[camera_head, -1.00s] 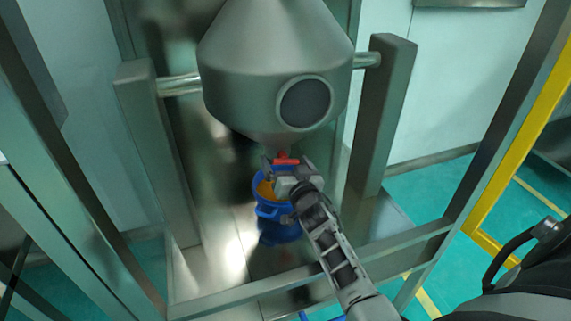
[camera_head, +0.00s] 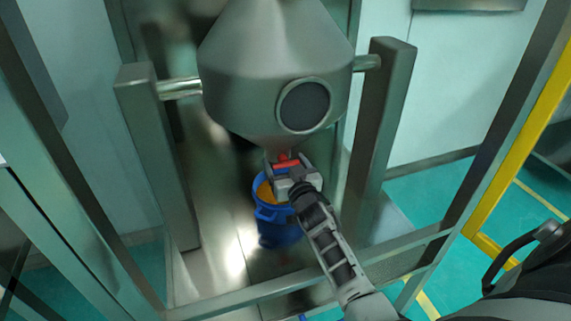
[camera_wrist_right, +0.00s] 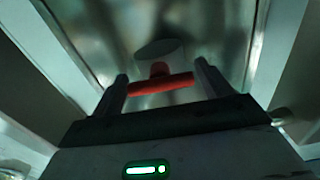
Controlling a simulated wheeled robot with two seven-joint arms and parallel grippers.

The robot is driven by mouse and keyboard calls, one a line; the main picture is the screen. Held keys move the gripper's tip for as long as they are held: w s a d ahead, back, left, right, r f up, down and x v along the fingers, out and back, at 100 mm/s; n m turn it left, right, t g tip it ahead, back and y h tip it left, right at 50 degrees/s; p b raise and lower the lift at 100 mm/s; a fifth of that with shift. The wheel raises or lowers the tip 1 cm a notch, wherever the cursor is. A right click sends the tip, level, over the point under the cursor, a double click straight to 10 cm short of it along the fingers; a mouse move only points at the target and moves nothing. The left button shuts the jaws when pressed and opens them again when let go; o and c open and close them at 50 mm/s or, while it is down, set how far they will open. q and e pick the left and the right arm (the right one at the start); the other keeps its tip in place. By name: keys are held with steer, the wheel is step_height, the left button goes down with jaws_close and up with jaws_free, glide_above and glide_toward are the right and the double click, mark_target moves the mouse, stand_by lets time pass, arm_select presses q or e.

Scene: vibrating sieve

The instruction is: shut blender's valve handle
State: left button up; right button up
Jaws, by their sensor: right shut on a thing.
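The blender (camera_head: 245,90) is a grey metal vessel with a cone-shaped lower end and a round dark port. Its red valve handle (camera_head: 288,165) is under the cone outlet. My right gripper (camera_head: 286,160) is at the handle, with one finger on each side. In the right wrist view the red handle (camera_wrist_right: 160,84) is a T-shaped bar lying crosswise between the fingers (camera_wrist_right: 162,78). The gripper is shut on the handle's ends. The valve body is partly hidden by the gripper in the head view. My left gripper is out of view.
A blue bucket (camera_head: 277,218) with orange-yellow contents stands below the outlet, close under my right gripper. Metal posts (camera_head: 383,115) flank the blender left and right. A front frame bar (camera_head: 215,299) crosses below my right arm.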

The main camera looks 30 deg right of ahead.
steer(key=shift+n, duration=0.3)
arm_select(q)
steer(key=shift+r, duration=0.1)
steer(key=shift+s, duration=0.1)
arm_select(e)
steer(key=o, duration=0.9)
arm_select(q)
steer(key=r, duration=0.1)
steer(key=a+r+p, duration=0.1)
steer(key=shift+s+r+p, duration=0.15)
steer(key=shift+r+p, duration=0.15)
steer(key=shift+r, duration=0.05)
arm_select(e)
steer(key=v, duration=0.7)
steer(key=shift+s, duration=0.3)
